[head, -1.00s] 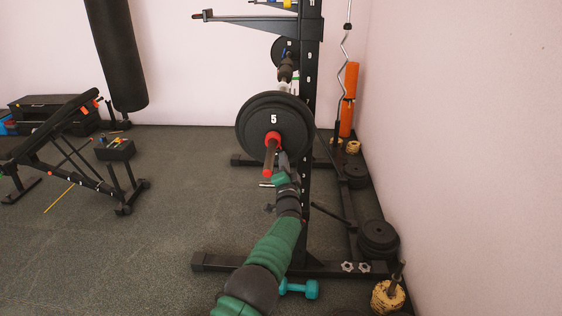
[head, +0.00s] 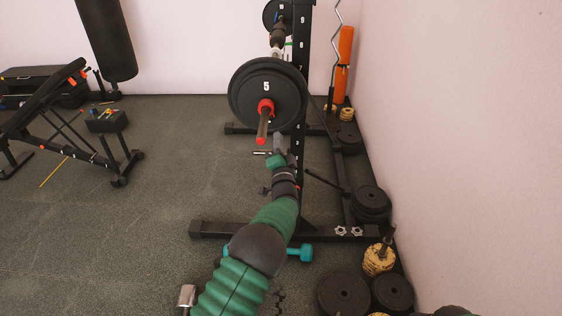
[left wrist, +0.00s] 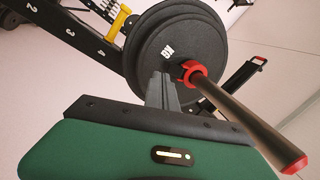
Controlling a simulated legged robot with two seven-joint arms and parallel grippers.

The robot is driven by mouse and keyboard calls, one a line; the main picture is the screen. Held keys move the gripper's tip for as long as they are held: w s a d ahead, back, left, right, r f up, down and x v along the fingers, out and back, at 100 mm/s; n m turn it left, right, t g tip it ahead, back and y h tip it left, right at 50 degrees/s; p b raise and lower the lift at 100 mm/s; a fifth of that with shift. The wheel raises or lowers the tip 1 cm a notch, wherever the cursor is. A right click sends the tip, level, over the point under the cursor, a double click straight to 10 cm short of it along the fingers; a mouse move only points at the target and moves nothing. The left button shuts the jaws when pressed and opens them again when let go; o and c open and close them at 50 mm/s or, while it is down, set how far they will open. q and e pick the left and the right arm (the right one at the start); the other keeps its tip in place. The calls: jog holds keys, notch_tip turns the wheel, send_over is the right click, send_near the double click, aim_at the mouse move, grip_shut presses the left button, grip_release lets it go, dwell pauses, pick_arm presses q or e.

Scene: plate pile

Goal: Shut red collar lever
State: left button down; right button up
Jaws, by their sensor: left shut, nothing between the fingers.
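The red collar (head: 265,107) sits on the bar sleeve against the outer face of a black weight plate (head: 244,88) marked 5. In the left wrist view the collar (left wrist: 193,73) is around the sleeve, and its lever is too small to tell open from shut. The grey bar sleeve (left wrist: 245,120) ends in a red cap (head: 261,141). My left gripper (head: 279,138) is shut and empty, below and right of the collar in the head view. In the left wrist view its fingertips (left wrist: 162,80) are left of the collar, apparently apart from it.
The black rack upright (head: 299,130) stands close right of my left gripper. Its floor beam (head: 225,231) runs below. A teal dumbbell (head: 303,252) and black plates (head: 343,292) lie on the floor. A bench (head: 60,110) stands left, with free floor between.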

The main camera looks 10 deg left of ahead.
pick_arm(q)
jog(key=p+v, duration=0.1)
jog(key=v, duration=1)
jog(key=shift+p, duration=0.3)
pick_arm(e)
jog(key=shift+w+v, duration=0.2)
jog(key=shift+v, duration=0.75)
pick_arm(q)
jog(key=shift+f, duration=0.15)
